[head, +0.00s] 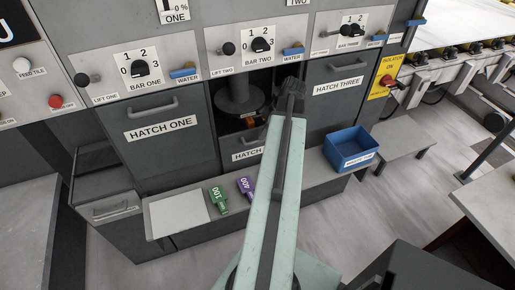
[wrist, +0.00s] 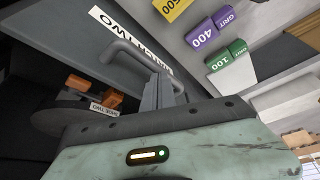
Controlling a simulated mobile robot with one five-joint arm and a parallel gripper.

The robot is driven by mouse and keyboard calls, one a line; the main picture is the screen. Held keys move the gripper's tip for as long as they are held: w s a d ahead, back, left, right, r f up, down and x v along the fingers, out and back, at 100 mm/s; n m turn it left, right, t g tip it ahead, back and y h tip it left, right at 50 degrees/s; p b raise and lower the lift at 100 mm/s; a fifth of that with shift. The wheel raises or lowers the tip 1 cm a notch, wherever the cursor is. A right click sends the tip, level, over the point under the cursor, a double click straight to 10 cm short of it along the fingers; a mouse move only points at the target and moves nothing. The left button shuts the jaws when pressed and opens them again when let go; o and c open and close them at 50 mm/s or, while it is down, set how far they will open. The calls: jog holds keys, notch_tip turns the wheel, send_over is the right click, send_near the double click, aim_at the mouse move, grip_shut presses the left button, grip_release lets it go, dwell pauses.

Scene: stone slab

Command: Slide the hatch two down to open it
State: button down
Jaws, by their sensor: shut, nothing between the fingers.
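Hatch two (head: 238,143) is a grey panel in the middle bay, low in its frame in the head view. Above it the bay is open and shows a dark grey disc on a column (head: 240,97) and an orange piece. In the wrist view the hatch panel (wrist: 75,32) fills the upper left, with its label and a grey bar handle (wrist: 125,50). My gripper (wrist: 160,92) is shut and empty, its fingers close against the handle's near end; I cannot tell if they touch. In the head view my arm hides the fingers and part of the hatch.
Hatch one (head: 160,145) and hatch three (head: 330,105) are up on either side. A bench in front holds green (head: 218,198) and purple (head: 247,187) grit blocks and a blue bin (head: 350,148). Knobs and levers sit above the bays.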

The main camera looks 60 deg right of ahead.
jog(key=shift+f+b, duration=5)
jog(key=shift+f, duration=0.2)
jog(key=a+p+v, duration=0.2)
jog(key=p+v, duration=1)
jog(key=v, duration=0.1)
jog(key=shift+s+a+r+p, duration=0.3)
jog(key=shift+s+p, duration=0.05)
jog(key=shift+s, duration=0.05)
